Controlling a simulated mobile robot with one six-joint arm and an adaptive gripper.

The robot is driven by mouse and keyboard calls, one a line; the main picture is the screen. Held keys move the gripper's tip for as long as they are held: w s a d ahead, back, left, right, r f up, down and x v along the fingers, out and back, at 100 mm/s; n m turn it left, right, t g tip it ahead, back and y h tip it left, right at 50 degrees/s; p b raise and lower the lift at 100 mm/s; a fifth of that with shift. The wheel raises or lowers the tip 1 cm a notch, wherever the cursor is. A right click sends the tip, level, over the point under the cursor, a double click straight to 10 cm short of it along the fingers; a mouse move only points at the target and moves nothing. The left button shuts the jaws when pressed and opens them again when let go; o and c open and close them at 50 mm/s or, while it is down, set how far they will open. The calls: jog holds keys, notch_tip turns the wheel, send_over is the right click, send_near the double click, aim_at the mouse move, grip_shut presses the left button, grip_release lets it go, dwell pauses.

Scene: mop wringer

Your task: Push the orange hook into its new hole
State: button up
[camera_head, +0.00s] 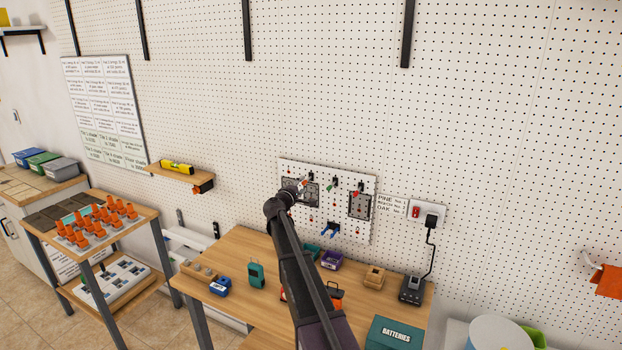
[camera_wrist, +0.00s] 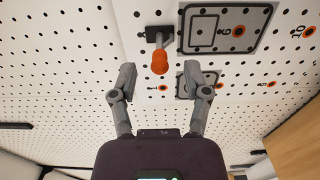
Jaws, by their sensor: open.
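The orange hook (camera_wrist: 159,62) has an orange tip on a grey stem. The stem meets a small black plate (camera_wrist: 160,38) on the white perforated panel (camera_wrist: 140,12). I cannot tell how deep it sits in a hole. My gripper (camera_wrist: 160,80) is open and empty, its two grey fingers spread to either side of the orange tip and just short of it. I see no contact. In the head view, my gripper (camera_head: 299,187) is close to the left part of the raised panel (camera_head: 325,217), and my arm hides part of it.
The panel carries dark grey plates (camera_wrist: 205,32) and several orange-ringed holes. Below it, the wooden bench (camera_head: 240,245) holds a teal case (camera_head: 256,274), a purple bin (camera_head: 331,260), a wooden block (camera_head: 374,277) and a black charger (camera_head: 411,290). A shelf (camera_head: 180,173) is at left.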

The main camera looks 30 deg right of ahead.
jog(key=v, duration=0.9)
dwell(0.4)
jog(key=s+a+f+m+g+y, duration=0.3)
jog(key=s+f, duration=0.3)
jog(key=s, duration=0.3)
jog(key=s+a+f+m+g+y, duration=0.2)
jog(key=s+a+f+m+g, duration=0.15)
jog(key=s+f, duration=0.45)
jog(key=s+a+f+g+y, duration=0.2)
jog(key=s+a+f+y, duration=0.1)
jog(key=s+a, duration=0.4)
jog(key=s+a+f+m+g+y+b, duration=0.1)
jog(key=s+a+y, duration=0.5)
jog(key=s, duration=0.7)
notch_tip(320, 180, down, 2)
jog(key=shift+a+g, duration=0.75)
jog(key=shift+a, duration=0.25)
